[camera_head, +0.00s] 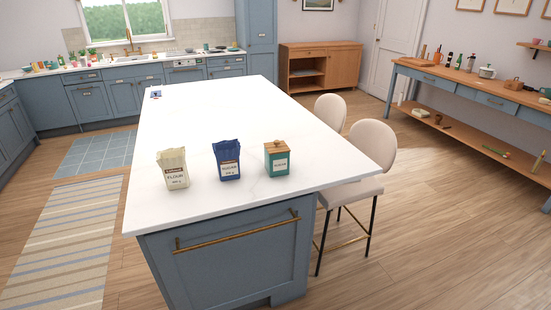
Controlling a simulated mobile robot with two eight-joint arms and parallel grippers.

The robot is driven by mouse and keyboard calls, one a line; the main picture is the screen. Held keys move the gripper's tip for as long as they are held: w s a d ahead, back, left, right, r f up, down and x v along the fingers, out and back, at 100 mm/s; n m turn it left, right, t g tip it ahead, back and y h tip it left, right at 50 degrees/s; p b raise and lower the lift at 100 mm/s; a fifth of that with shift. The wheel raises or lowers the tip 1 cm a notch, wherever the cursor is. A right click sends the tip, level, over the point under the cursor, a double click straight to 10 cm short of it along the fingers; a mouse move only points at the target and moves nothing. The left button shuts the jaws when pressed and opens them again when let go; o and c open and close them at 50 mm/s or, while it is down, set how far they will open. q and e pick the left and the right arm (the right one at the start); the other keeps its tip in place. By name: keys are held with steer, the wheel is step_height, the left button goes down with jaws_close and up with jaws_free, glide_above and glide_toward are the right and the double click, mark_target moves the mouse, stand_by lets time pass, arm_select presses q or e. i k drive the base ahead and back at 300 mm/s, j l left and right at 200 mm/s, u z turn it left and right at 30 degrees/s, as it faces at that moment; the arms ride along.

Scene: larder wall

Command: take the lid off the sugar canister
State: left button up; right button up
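The sugar canister (278,163) is a small teal, box-shaped canister with a pale label, too small to read surely. It stands upright on the white island top, near its front right edge. Its wooden lid (277,146) with a small knob sits on top of it. No gripper or arm of mine shows in this view.
A blue bag (227,160) and a cream flour bag (173,169) stand left of the canister on the white island (190,120). Two beige chairs (370,150) stand along the island's right side. The island top behind is mostly clear.

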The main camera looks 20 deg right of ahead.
mark_target(277, 146)
steer(key=i+l+u, duration=0.15)
steer(key=l, duration=0.2)
steer(key=i+l+u, duration=0.15)
steer(key=l, duration=0.25)
steer(key=i+l+u, duration=0.15)
steer(key=l, duration=0.25)
steer(key=l+u, duration=0.2)
steer(key=l, duration=0.2)
steer(key=i+l+u, duration=0.15)
steer(key=l, duration=0.25)
